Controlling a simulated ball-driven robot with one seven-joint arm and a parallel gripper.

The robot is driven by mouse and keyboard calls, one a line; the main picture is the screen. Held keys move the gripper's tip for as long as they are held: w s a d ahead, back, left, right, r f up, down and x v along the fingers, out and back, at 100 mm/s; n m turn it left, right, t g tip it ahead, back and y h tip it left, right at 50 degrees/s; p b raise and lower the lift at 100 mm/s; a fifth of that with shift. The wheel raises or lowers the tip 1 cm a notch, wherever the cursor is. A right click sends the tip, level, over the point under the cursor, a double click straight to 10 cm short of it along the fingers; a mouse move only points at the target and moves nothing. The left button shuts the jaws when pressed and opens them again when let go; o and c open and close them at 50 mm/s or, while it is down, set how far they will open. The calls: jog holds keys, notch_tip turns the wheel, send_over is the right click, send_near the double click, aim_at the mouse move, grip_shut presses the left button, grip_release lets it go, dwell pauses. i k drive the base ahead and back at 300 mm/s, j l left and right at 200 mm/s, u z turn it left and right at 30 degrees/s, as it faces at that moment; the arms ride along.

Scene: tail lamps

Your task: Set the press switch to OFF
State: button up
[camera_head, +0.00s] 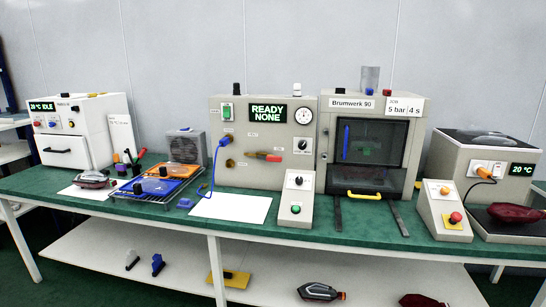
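No label that I can read names the press or its switch. A light grey machine marked "Brumwerk 90" (352,103) has a dark window and a yellow handle (365,195). Its card reads 5 bar, 4 s. A small control box (296,205) in front of it, to the left, has a black rotary knob (298,181) and a green button (295,209); the knob's setting is too small to read. The panel left of the machine has a green switch (227,112) and a display (268,112) reading READY NONE. My gripper is not in view.
A sloped box (444,212) with a red button stands at the right, beside a heater unit (485,155) showing 20 °C. A white oven (75,130) is at the left. A white sheet (232,207) lies in front of the panel. Lamps lie on table and shelf.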

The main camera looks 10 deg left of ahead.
aim_at(226, 109)
jog(key=i+l+u, duration=0.1)
jog(key=i+u, duration=0.15)
jog(key=i, duration=0.3)
jog(key=i+l+u, duration=0.25)
jog(key=i, duration=0.25)
jog(key=i+l+u, duration=0.25)
jog(key=i, duration=0.3)
